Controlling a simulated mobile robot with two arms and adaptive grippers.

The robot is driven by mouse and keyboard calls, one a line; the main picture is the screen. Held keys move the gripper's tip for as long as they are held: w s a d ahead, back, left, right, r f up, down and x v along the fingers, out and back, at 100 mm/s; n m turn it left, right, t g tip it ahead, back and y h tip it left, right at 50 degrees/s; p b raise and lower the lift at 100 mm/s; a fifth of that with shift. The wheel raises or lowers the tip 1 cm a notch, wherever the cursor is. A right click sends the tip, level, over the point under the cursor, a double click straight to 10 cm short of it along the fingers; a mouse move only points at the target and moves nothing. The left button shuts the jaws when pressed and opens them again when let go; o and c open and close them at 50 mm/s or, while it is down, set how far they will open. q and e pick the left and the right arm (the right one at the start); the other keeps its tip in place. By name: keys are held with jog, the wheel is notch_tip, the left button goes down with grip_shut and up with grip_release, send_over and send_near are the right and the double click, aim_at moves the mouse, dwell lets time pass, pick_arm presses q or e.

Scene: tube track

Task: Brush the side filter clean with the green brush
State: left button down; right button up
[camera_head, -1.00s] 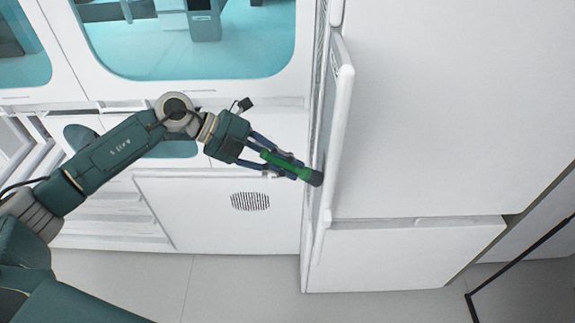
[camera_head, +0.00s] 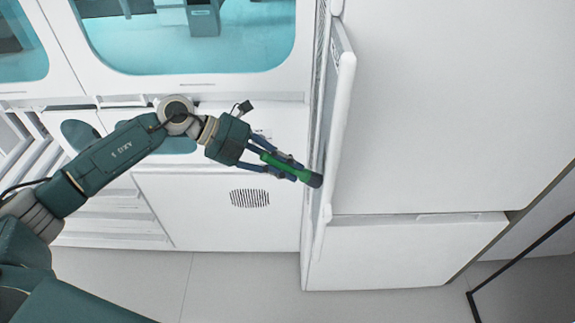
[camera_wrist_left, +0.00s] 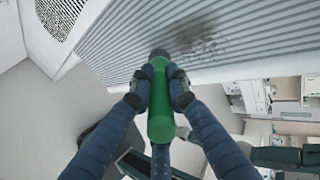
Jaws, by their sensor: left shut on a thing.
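My left gripper (camera_head: 288,170) is shut on the green brush (camera_head: 280,163), which points right with its dark bristle end at the side filter (camera_head: 328,130). The filter is seen almost edge-on in the head view, in the side of the white cabinet. In the left wrist view the brush (camera_wrist_left: 160,105) lies between the fingers, and its dark tip is at the lower edge of the ribbed grey filter (camera_wrist_left: 225,35). A dark smudge (camera_wrist_left: 193,35) shows on the ribs just above and right of the tip. Whether the bristles touch is unclear. My right gripper is out of view.
A white cabinet (camera_head: 430,110) fills the right side. A white machine with a teal window (camera_head: 190,55) and a round-cornered vent grille (camera_head: 250,198) stands behind the arm. Grey floor (camera_head: 180,285) is clear in front.

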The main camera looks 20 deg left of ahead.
pick_arm(q)
jog(key=shift+f, duration=0.5)
jog(key=shift+r, duration=0.1)
jog(key=shift+r+p, duration=1.35)
jog(key=shift+r, duration=0.5)
jog(key=shift+r, duration=0.1)
jog(key=shift+r+p, duration=0.5)
jog(key=shift+r, duration=0.05)
jog(key=shift+r+p, duration=1.35)
jog(key=shift+r, duration=0.45)
